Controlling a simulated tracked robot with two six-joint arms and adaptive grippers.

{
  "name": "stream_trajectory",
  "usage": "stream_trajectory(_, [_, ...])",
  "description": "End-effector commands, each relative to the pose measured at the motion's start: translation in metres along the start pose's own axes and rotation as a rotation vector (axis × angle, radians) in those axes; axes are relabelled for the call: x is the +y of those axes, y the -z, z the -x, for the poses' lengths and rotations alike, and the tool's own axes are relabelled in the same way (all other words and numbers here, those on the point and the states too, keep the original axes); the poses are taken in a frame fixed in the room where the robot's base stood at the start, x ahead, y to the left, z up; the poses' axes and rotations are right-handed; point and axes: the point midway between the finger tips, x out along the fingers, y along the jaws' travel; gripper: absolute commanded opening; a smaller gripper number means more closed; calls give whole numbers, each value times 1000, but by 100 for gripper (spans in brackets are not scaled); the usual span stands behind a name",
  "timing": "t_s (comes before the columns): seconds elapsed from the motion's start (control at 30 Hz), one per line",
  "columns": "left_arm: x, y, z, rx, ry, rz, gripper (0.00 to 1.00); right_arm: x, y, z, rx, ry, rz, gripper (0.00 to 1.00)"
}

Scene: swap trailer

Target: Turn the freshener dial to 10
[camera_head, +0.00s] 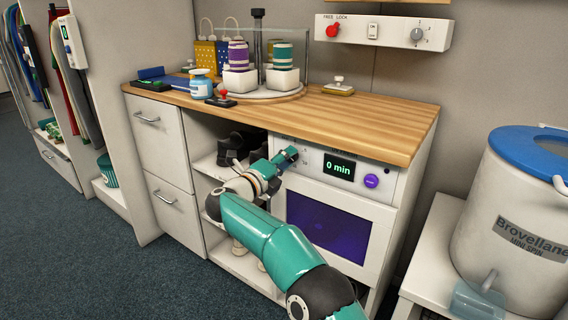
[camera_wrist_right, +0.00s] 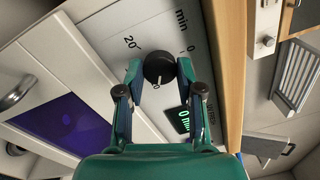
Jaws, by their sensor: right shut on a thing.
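The freshener dial (camera_wrist_right: 159,68) is a round black knob with a small white mark, on the white panel of the freshener cabinet. Around it the wrist view shows a printed 20, "min" and 0. My right gripper (camera_wrist_right: 160,75) has its two fingers on either side of the dial, shut on it. In the head view the right gripper (camera_head: 288,156) reaches the panel's left part and hides the dial. The green display (camera_head: 339,168) on the panel reads 0 min. My left gripper is not in view.
A purple button (camera_head: 371,181) sits right of the display, and a door with a purple window (camera_head: 325,226) is below. The wooden countertop (camera_head: 370,120) above carries bottles and spools. A white washer with a blue lid (camera_head: 530,190) stands at right.

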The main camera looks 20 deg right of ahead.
Motion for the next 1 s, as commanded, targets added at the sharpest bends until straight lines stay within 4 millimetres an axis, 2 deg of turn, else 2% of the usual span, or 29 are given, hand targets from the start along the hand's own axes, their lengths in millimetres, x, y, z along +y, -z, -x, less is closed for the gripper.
stream_trajectory(0.03, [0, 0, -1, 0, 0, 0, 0, 6, 6, -2, 17, -6, -3, 1])
stream_trajectory(0.47, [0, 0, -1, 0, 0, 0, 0, 6, 5, -2, 17, -7, -14, 1])
stream_trajectory(0.5, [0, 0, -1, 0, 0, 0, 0, 6, 5, -2, 17, -7, -13, 38])
stream_trajectory(0.63, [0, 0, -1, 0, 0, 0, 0, 5, 4, -2, 14, -5, -14, 59])
stream_trajectory(0.67, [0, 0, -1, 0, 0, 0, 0, 5, 4, -1, 13, -5, -15, 62])
stream_trajectory(1.0, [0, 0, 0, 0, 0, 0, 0, 2, 2, 2, 7, -4, -18, 62])
